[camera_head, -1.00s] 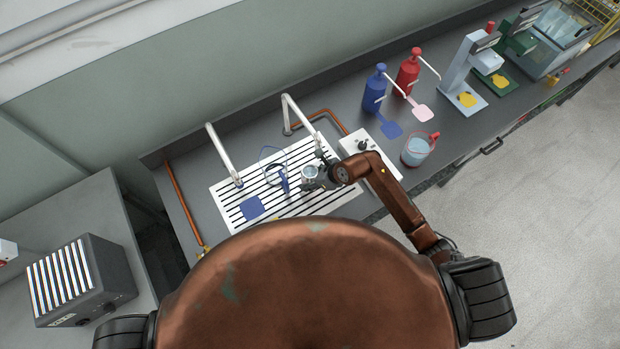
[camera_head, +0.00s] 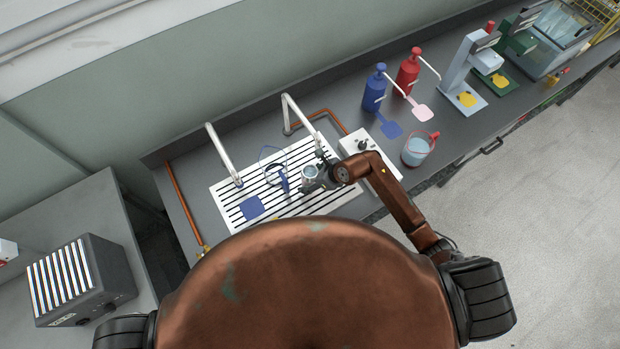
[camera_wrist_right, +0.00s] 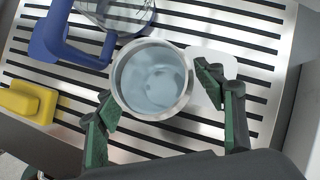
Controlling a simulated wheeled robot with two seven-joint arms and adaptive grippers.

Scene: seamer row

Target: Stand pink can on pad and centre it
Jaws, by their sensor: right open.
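A silver open-topped can (camera_head: 310,173) stands upright on the slatted metal drain board (camera_head: 225,190) in the head view. In the right wrist view the can (camera_wrist_right: 153,80) shows a pale blue-grey inside. No pink shows on it. A pale pad (camera_wrist_right: 212,72) lies beside and partly behind the can; I cannot tell whether the can overlaps it. My right gripper (camera_head: 322,182) is at the can. Its green fingers (camera_wrist_right: 160,103) are open, one to each side of the can. A pink pad (camera_head: 423,114) lies by the red pump bottle. My left gripper is not in view.
A clear jug with a blue handle (camera_wrist_right: 72,42) stands close to the can. A yellow block (camera_wrist_right: 28,101) is at the left. Two taps (camera_head: 224,155) rise over the board. A white control box (camera_head: 370,158) and a red-handled jug (camera_head: 416,152) stand right.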

